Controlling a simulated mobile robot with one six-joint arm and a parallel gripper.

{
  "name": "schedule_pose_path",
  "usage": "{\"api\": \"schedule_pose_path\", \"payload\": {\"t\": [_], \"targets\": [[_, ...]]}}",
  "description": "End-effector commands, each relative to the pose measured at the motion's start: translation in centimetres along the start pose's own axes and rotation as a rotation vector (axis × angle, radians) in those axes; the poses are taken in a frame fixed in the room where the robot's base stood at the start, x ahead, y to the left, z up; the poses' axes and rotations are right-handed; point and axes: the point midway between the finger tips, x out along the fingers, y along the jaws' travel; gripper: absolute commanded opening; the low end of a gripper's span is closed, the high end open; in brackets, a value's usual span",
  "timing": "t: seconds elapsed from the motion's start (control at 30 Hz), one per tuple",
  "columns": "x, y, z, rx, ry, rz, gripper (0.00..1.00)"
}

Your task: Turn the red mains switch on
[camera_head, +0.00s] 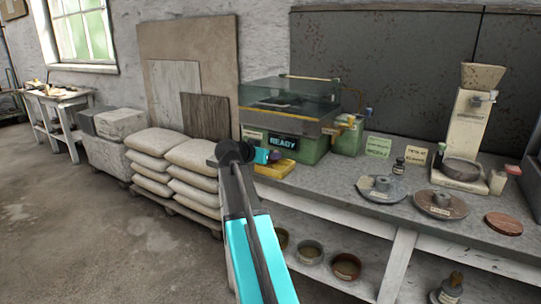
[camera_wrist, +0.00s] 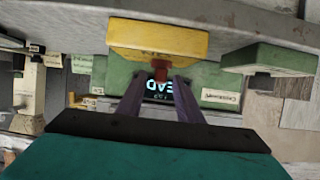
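The red switch (camera_wrist: 160,72) is a small red part on the front of a yellow box (camera_wrist: 158,38) in the wrist view, which shows the scene upside down. In the head view the yellow box (camera_head: 274,168) sits at the bench's left front, and the switch is hidden. My gripper (camera_wrist: 159,80) is open, with two purple fingers on either side of the switch and a gap at each. I cannot tell how deep the switch sits between them. In the head view my gripper (camera_head: 275,157) is at the yellow box.
A green machine (camera_head: 312,150) with a clear cover stands behind the box; its display (camera_head: 283,142) is lit and reads READY. The grey bench (camera_head: 330,182) carries cards, round discs and a beige dispenser (camera_head: 472,120) to the right. Stacked sacks (camera_head: 182,165) stand left of the bench.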

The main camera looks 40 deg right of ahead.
Motion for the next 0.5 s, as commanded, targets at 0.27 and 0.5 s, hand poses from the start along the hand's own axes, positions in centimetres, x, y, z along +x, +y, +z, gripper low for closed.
{"api": "schedule_pose_path", "payload": {"t": [0.27, 0.5], "targets": [[-3.3, 0.0, 0.1, 0.000, 0.000, -0.002, 0.33], [-7.2, 0.0, 0.0, 0.000, 0.001, -0.003, 0.33]]}}
